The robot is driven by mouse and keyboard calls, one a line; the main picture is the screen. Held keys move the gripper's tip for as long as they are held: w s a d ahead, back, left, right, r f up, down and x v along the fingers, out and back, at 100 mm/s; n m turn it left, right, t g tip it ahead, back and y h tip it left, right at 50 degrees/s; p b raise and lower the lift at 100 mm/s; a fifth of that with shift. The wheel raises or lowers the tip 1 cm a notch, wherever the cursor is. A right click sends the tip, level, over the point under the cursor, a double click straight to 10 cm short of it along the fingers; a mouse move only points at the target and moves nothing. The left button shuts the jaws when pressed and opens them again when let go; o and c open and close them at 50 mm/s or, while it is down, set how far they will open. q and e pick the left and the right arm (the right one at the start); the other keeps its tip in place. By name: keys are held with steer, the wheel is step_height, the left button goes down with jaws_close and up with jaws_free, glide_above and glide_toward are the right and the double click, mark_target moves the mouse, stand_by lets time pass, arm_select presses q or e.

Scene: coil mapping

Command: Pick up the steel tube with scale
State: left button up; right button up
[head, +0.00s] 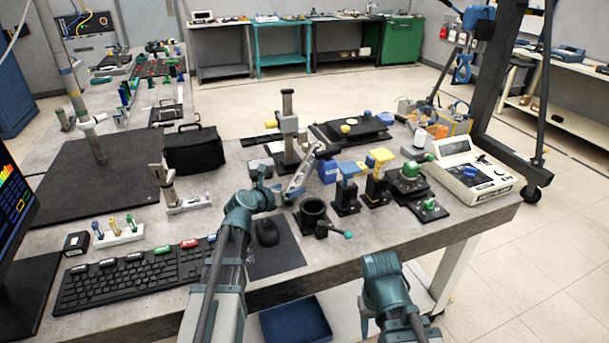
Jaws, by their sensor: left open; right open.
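I cannot pick out a steel tube with scale for certain; no scale marks are legible at this size. A slim upright post (288,103) with a cream block stands at the middle of the bench. A shorter pale metal post (168,176) stands on a silver base at the left. My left gripper (308,160) reaches over the bench, open, just in front of the slim post and partly covering its foot. I cannot tell whether it touches anything. My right arm (383,272) is low at the bench's front edge; its fingers are largely hidden.
Blue and yellow topped mounts (347,185), a black cup (313,212) and a cream meter box (470,176) stand to the right. A dark mat (95,190) is largely clear.

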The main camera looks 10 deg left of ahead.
mark_target(295, 185)
arm_select(q)
steer(key=shift+b+x, duration=0.95)
steer(key=shift+x, duration=1.7)
steer(key=shift+a+r, duration=0.1)
steer(key=shift+r, duration=0.05)
steer(key=shift+c, duration=0.3)
jaws_close()
